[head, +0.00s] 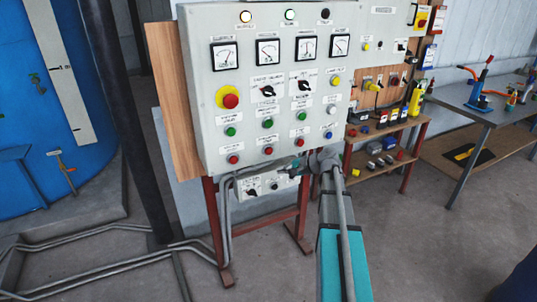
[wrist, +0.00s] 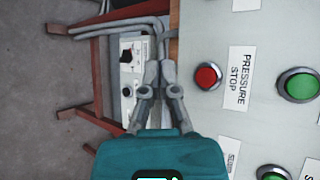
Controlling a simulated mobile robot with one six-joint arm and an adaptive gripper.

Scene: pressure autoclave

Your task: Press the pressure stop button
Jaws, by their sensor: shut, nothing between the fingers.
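The pressure stop button is a round red button (wrist: 207,76) in a metal ring. In the wrist view it sits left of the turned white label "PRESSURE STOP" (wrist: 238,78). In the head view it appears to be the middle red button (head: 268,150) of the panel's bottom row. My gripper (wrist: 162,76) is shut and empty. In the wrist view its fingers lie left of the button, apart from it in the picture. In the head view my gripper (head: 298,166) is by the panel's lower edge, right of and below the button. The depth gap is unclear.
A grey control panel (head: 245,120) stands on red legs, with other buttons and gauges close together. A green button (wrist: 300,84) is beside the label. A small knob box (head: 262,187) and pipes (head: 226,200) are under the panel. A shelf (head: 385,165) stands right.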

